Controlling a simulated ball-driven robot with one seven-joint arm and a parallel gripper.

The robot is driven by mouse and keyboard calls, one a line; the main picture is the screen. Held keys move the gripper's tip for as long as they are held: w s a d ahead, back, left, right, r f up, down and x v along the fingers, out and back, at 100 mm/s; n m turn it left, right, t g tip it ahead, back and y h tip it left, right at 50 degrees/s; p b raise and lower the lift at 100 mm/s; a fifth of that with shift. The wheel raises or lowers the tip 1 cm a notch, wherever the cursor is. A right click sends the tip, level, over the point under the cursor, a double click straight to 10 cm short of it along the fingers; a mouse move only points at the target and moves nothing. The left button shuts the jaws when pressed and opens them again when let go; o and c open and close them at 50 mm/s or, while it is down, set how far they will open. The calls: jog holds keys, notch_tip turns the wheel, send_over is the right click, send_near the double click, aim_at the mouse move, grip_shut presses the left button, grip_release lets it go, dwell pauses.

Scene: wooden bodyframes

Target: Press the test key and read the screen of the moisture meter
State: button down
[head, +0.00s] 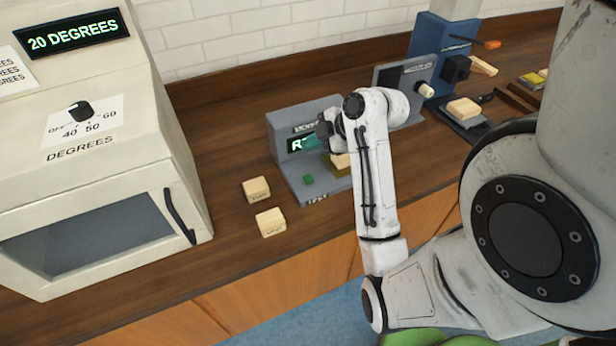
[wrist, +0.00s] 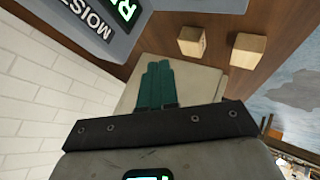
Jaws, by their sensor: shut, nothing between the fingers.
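The grey moisture meter (head: 289,165) stands on the bench in the middle of the head view. Its dark screen (head: 297,144) shows a green "R"; the rest is hidden by my gripper. A wooden block (head: 341,161) sits on the base, partly hidden by my arm. My gripper (head: 325,130) is in front of the screen, above the key. Its green fingers (wrist: 157,67) are shut and empty.
Two wooden blocks (head: 256,190) (head: 270,222) lie on the bench left of the meter. A cream oven (head: 100,150) reading "20 DEGREES" stands at left. Other grey and blue devices (head: 428,62) stand at right.

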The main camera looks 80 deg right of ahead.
jog(key=shift+f, duration=0.15)
jog(key=b, duration=0.6)
send_over(311, 179)
notch_tip(311, 179, down, 7)
jog(key=shift+f, duration=0.15)
jog(key=shift+f+b, duration=0.55)
jog(key=shift+f, duration=0.1)
dwell(1.1)
jog(key=shift+f, duration=0.4)
jog(key=shift+f+b, duration=0.45)
jog(key=shift+f, duration=0.05)
dwell(0.7)
jog(key=shift+r, duration=0.1)
jog(key=shift+r+p, duration=0.85)
jog(key=shift+p, duration=0.05)
